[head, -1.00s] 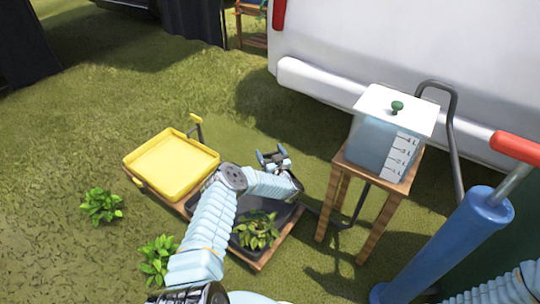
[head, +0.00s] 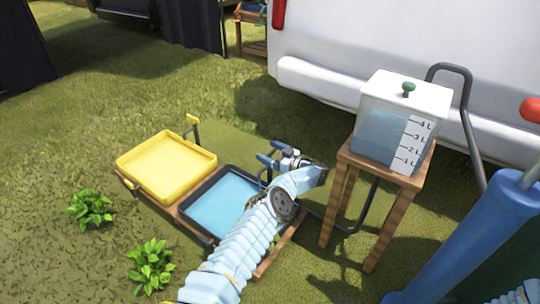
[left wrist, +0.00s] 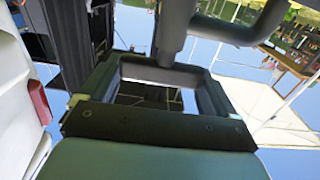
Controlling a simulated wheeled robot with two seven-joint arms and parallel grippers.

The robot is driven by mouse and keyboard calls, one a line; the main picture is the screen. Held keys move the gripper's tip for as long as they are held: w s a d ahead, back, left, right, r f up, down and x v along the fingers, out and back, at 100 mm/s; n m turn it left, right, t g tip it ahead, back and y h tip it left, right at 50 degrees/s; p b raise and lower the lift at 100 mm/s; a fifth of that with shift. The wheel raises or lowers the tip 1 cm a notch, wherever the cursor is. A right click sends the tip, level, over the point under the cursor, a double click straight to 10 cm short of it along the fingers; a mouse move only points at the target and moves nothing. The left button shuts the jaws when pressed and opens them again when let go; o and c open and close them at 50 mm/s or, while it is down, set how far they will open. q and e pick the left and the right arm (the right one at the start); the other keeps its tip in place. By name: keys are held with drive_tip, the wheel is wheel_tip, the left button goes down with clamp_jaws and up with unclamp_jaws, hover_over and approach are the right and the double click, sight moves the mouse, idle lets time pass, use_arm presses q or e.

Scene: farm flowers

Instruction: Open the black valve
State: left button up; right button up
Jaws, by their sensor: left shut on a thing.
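The black valve shows in the left wrist view as a thick dark pipe piece (left wrist: 174,32) with a curved arm to the right. In the head view it is mostly hidden by my left gripper (head: 271,155), at the back right corner of the black tray (head: 209,181). My left gripper is shut on the valve, its blue fingers at that corner. The black tray holds a flat layer of blue water. The clear tank (head: 393,125) on the wooden stand holds blue water beside litre marks. My right gripper is not in view.
A yellow tray (head: 166,194) with a yellow-topped lever (head: 193,121) stands left of the black tray on a wooden base. Green plants (head: 150,266) grow in front. A blue cylinder (head: 470,240) with a red handle is at right; a white vehicle (head: 400,35) stands behind.

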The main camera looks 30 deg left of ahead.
use_arm(q)
drive_tip(key=shift+a, duration=0.1)
idle(0.4)
drive_tip(key=o, duration=0.8)
